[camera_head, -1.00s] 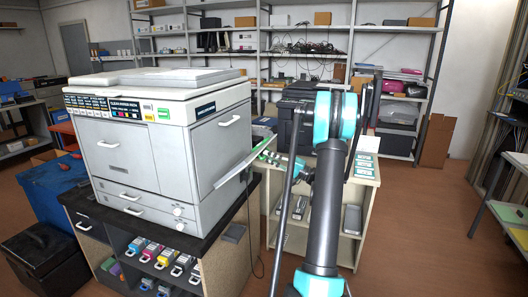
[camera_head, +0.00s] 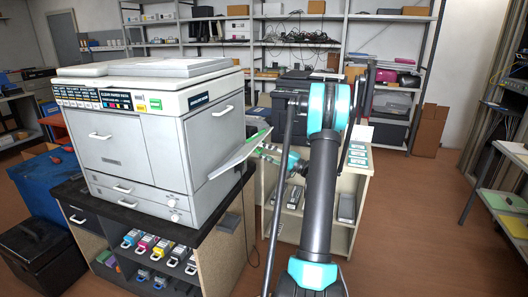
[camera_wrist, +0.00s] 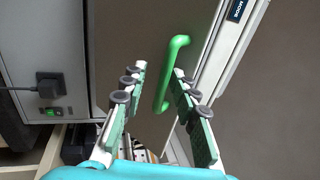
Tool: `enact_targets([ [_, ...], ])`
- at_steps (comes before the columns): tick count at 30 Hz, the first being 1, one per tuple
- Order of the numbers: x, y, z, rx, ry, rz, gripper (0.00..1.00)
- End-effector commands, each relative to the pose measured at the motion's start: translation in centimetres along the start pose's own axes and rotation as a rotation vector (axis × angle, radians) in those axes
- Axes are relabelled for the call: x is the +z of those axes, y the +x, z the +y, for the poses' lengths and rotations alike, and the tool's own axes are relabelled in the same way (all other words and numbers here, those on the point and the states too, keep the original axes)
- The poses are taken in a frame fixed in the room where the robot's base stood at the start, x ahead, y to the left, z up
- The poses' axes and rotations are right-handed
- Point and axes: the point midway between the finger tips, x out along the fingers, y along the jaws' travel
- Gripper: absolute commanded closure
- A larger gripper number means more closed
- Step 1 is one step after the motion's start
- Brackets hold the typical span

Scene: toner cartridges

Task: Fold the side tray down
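The side tray (camera_head: 238,158) sticks out at a slant from the right side of the large grey printer (camera_head: 150,150), its outer end raised. In the wrist view, a green bar handle (camera_wrist: 162,92) stands on a dark flat panel (camera_wrist: 125,45). My gripper (camera_wrist: 158,73) is open, its two fingers spread with the handle showing between their tips, close to the right finger. I cannot tell whether that finger touches it. In the head view my gripper (camera_head: 268,156) is small and partly hidden by my arm, beside the tray's outer end.
The printer stands on a dark-topped cabinet (camera_head: 105,208) holding several toner cartridges (camera_head: 145,242). A pale low shelf unit (camera_head: 357,197) stands behind my arm. Metal shelving lines the back wall. Brown floor is open at the right (camera_head: 420,230).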

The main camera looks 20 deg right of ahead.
Motion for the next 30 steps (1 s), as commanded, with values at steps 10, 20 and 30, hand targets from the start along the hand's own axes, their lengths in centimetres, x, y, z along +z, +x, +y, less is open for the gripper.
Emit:
enact_targets([
  [10, -0.1, -1.2, -0.1, -0.003, -0.001, 0.003, 0.70],
  [20, -0.1, -7.6, -0.1, -0.003, -0.001, 0.005, 0.70],
  [30, 0.0, -11.7, 0.0, -0.001, -0.001, 0.002, 0.70],
])
